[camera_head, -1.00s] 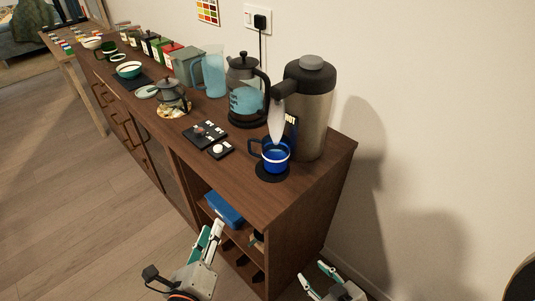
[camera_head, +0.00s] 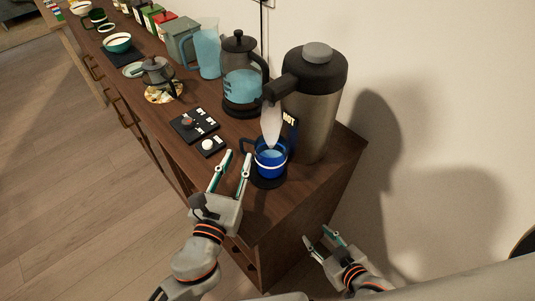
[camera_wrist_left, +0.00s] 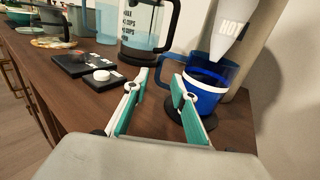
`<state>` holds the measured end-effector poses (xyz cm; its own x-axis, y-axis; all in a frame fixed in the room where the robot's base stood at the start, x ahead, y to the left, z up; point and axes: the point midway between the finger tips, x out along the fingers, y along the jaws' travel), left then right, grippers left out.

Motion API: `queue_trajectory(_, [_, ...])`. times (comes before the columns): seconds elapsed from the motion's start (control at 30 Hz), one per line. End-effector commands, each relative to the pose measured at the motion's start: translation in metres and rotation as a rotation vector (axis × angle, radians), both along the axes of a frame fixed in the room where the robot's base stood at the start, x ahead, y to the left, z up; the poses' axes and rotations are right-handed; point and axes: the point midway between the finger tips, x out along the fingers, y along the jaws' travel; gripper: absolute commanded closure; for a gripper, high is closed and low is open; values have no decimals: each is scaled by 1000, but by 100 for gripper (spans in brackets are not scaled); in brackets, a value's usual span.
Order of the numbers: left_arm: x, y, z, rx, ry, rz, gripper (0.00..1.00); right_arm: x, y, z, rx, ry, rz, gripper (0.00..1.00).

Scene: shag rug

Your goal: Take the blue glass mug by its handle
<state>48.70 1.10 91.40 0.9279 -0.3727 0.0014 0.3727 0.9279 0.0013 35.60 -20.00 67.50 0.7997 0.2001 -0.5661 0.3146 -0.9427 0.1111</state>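The blue glass mug (camera_head: 271,163) stands upright on a round black mat (camera_head: 269,182) under the spout of a steel pump flask. Its handle (camera_head: 245,147) points left in the head view. The mug also shows in the left wrist view (camera_wrist_left: 207,88), with the handle (camera_wrist_left: 166,76) on its left side. My left gripper (camera_head: 237,155) is open and empty at the cabinet's front edge, just short of the handle. In the wrist view its fingertips (camera_wrist_left: 160,77) spread to either side of the handle; contact is not visible. My right gripper (camera_head: 317,237) is open and empty, low beside the cabinet's end.
The steel flask (camera_head: 314,112) stands close behind the mug, its pale spout (camera_head: 271,125) hanging over it. A French press (camera_head: 241,78) stands behind left. Small black panels (camera_head: 194,124) lie left of the mug. The cabinet top (camera_head: 310,178) is bare on the right.

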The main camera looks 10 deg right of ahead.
Motion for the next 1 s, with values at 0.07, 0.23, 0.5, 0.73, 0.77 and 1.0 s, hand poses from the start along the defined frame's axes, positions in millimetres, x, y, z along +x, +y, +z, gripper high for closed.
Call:
queue_trajectory(0.07, [9,-2,1,0,-1,1,74,0,0,1,0,1,-1,60])
queue_trajectory(0.23, [33,-9,1,-1,-1,1,74,3,-1,6,-1,-6,-1,60])
queue_trajectory(0.5, [49,-16,0,-2,1,-1,74,9,-1,14,1,-21,-3,60])
queue_trajectory(0.73, [49,-16,-1,-1,2,0,92,9,-1,14,1,-21,-3,60])
queue_trajectory(0.77, [49,-16,-1,-1,2,0,100,9,-1,14,1,-21,-3,60])
queue_trajectory(1.0, [49,-16,1,-4,-1,-1,100,8,-2,11,0,-16,-3,60])
